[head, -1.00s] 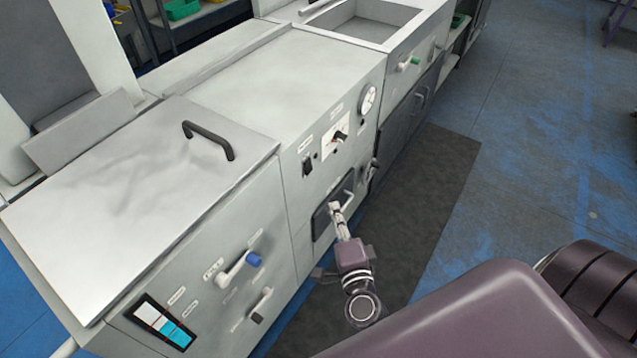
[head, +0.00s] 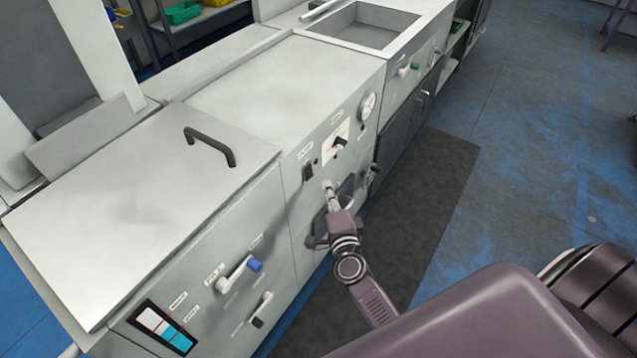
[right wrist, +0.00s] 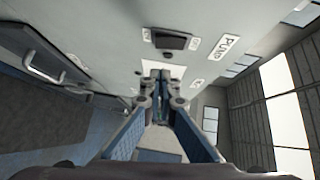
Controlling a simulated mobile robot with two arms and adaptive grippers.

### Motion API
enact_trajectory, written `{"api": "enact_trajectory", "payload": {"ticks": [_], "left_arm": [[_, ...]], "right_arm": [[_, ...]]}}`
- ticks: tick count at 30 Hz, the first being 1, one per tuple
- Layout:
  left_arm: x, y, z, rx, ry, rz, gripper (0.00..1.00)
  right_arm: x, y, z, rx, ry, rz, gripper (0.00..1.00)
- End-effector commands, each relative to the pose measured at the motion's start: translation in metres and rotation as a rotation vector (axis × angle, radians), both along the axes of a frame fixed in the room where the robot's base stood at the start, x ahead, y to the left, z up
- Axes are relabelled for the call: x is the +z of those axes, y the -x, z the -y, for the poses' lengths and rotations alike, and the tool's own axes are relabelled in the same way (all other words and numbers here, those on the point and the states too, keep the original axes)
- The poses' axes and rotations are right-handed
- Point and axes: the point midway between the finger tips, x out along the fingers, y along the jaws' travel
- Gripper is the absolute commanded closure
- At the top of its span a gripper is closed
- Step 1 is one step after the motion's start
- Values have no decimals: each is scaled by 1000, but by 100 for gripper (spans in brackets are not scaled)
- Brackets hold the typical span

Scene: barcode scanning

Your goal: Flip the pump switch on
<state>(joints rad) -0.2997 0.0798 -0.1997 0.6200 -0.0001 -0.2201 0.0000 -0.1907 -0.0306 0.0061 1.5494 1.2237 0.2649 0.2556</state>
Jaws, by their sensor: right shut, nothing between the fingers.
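The small black rocker switch (head: 307,171) sits on the grey front panel below a white label. Whether it is on or off is too small to tell. My right gripper (head: 328,187) is shut and empty, its fingertips close to the panel, just right of and slightly below the switch. I cannot tell whether they touch the panel. In the right wrist view the closed fingers (right wrist: 155,72) point at the panel, and a PUMP label (right wrist: 222,47) shows to their upper right. My left gripper is not in view.
A dark recessed opening (head: 347,190) is partly hidden behind my right gripper. A blue-tipped lever (head: 254,265) is on the left cabinet. A dark mat (head: 440,190) covers the floor.

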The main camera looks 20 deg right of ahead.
Motion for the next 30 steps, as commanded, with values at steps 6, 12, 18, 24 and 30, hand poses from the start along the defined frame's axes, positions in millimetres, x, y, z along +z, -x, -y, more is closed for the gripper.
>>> {"api": "enact_trajectory", "payload": {"ticks": [6,12,18,24,30], "left_arm": [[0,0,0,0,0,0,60],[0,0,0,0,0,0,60],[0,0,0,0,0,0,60],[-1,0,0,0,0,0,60],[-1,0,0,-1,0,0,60]], "right_arm": [[-4,-28,-11,0,-1,1,100],[-5,-36,-15,-1,-2,2,100],[-5,-36,-15,-1,-3,3,100],[-7,-40,-18,-1,-3,3,100],[-8,-43,-20,0,-3,4,100]]}}
